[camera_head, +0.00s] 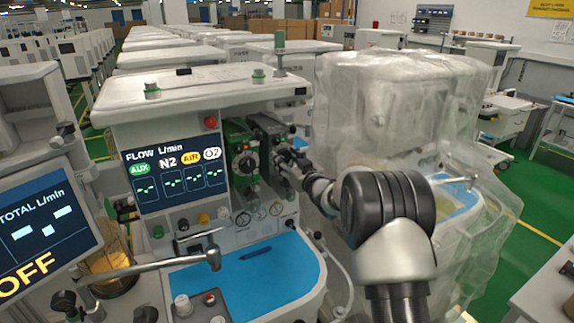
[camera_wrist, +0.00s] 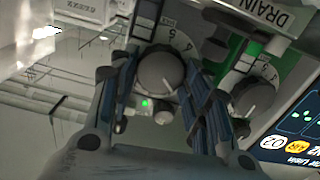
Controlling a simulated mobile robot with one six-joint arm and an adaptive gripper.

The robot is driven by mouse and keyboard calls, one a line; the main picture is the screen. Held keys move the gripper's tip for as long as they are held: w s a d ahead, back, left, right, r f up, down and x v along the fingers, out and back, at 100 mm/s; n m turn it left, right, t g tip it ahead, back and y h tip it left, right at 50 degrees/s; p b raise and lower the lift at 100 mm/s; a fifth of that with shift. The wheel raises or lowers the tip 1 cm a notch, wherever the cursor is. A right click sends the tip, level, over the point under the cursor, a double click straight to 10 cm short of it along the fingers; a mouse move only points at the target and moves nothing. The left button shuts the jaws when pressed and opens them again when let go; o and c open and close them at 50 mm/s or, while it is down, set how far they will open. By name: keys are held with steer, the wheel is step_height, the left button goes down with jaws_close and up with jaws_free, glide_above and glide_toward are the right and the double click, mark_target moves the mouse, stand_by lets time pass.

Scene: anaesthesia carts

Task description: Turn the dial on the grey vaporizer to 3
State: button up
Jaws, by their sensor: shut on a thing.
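The grey vaporizer (camera_head: 268,127) stands to the right of a green vaporizer (camera_head: 237,146) on the machine's front. In the wrist view its round grey dial (camera_wrist: 160,71) lies between the two fingers of my gripper (camera_wrist: 158,78), which is shut on it.
The green vaporizer's dial (camera_wrist: 254,97) sits close beside my gripper. A flow screen (camera_head: 175,176) is on the left. A blue work surface (camera_head: 245,280) with a pen lies below. A plastic-covered cart (camera_head: 400,110) stands close on the right.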

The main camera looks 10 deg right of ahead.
steer(key=n+b, duration=0.3)
steer(key=shift+f+n+b, duration=0.15)
steer(key=shift+n+b, duration=0.15)
steer(key=shift+b, duration=0.1)
steer(key=shift+a+n+b, duration=0.1)
steer(key=shift+n+b, duration=0.6)
steer(key=shift+b, duration=0.05)
steer(key=o, duration=1.1)
steer(key=shift+s, duration=0.1)
steer(key=v, duration=1.2)
steer(key=shift+a, duration=0.1)
